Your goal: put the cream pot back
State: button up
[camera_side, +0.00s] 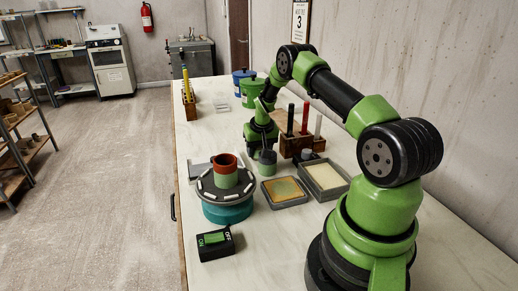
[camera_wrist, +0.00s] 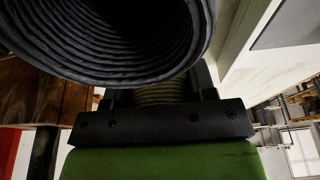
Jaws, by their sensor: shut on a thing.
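My gripper (camera_side: 264,148) points down over the bench behind the turntable and is shut on a small round pot. In the wrist view a wide, dark, ribbed round mouth (camera_wrist: 130,35) fills the top, and a ribbed tan strip (camera_wrist: 165,95) shows between the jaws. No clearly cream pot shows. A pot with a terracotta top and green lower part (camera_side: 225,172) stands upright on the turntable (camera_side: 226,208).
A wooden block (camera_side: 290,144) with upright coloured rods stands right of my gripper. Two shallow trays, one (camera_side: 284,203) with a yellowish surface and one pale (camera_side: 326,195), lie in front. A switch box (camera_side: 215,243) is near the front. Blue (camera_side: 242,80) and green buckets (camera_side: 252,97) stand behind.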

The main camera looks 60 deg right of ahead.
jog(key=o, duration=0.9)
jog(key=shift+f, duration=0.1)
jog(key=shift+o, duration=0.2)
jog(key=shift+r, duration=0.65)
jog(key=v, duration=1.1)
jog(key=s+a+r+n+t, duration=0.2)
jog(key=a+r, duration=1.2)
jog(key=s+a+r+n+t+y, duration=0.1)
jog(key=s+a+r+y, duration=0.1)
jog(key=s+a, duration=0.5)
jog(key=s+a+r+n+t+y, duration=0.2)
jog(key=s+a, duration=0.6)
jog(key=shift+s+a+r, duration=0.25)
jog(key=shift+a+r, duration=0.05)
